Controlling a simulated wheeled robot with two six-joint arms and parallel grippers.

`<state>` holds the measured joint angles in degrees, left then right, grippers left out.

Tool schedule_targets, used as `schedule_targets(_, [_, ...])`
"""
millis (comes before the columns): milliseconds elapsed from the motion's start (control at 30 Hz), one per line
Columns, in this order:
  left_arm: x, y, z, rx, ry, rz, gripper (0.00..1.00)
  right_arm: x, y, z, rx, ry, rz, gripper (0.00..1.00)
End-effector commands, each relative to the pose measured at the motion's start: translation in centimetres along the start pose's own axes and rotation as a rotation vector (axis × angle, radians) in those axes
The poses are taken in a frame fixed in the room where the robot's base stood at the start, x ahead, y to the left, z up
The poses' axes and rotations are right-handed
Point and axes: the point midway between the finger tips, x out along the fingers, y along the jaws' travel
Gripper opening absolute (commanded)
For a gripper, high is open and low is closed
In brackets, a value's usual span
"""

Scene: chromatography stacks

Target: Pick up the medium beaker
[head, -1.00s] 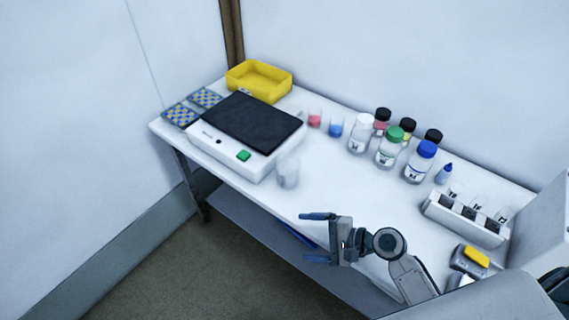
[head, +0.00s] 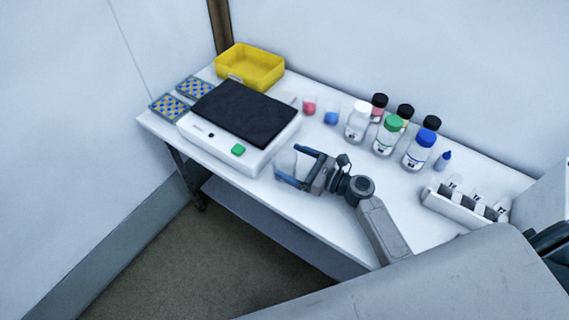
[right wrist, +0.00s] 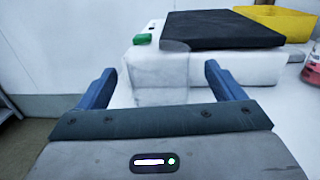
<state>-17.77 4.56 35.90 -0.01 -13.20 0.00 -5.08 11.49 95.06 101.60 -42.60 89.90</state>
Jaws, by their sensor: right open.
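The clear, empty-looking beaker (head: 284,161) stands upright on the white bench, just off the front right corner of the hotplate-like device. My right gripper (head: 291,165) is open, with its blue fingers on either side of the beaker in the head view. In the right wrist view the beaker (right wrist: 161,74) is centred between the fingertips of the right gripper (right wrist: 160,72), with a gap at each side. Two smaller beakers, one with red liquid (head: 309,107) and one with blue (head: 331,118), stand further back. My left gripper is out of view.
The white device with a black top (head: 245,112) sits close behind the beaker. A yellow bin (head: 250,68) and patterned racks (head: 170,106) lie beyond. Several capped bottles (head: 388,137) and a white vial rack (head: 455,207) stand right. The bench front is mostly clear.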

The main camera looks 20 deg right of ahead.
Motion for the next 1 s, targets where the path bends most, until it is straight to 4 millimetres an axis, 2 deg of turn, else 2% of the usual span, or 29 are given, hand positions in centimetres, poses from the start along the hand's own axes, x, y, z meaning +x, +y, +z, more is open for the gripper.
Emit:
schedule_targets(133, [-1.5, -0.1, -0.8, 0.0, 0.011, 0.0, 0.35, 2.3, 0.1, 0.4, 0.003, -0.002, 0.001, 0.89])
schedule_targets(300, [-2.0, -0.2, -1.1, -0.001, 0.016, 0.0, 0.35, 4.4, 0.1, 0.1, 0.001, 0.0, 0.001, 0.89])
schedule_targets(567, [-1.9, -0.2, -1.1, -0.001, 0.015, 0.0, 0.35, 4.8, 0.1, -0.1, -0.002, 0.001, 0.002, 0.89])
schedule_targets(600, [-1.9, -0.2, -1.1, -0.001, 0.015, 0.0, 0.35, 4.8, 0.1, -0.1, -0.002, 0.001, 0.002, 0.87])
schedule_targets(667, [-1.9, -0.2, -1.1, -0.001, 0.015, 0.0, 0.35, 4.8, 0.1, -0.1, -0.002, 0.001, 0.002, 0.75])
schedule_targets(833, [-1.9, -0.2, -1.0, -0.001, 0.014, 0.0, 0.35, 4.8, 0.1, -0.1, -0.001, 0.001, 0.002, 0.42])
schedule_targets(867, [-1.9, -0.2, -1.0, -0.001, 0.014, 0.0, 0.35, 4.8, 0.1, -0.1, -0.001, 0.001, 0.002, 0.39])
schedule_targets(1000, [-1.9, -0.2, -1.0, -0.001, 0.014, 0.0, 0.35, 4.8, 0.1, -0.1, -0.002, 0.0, 0.002, 0.39])
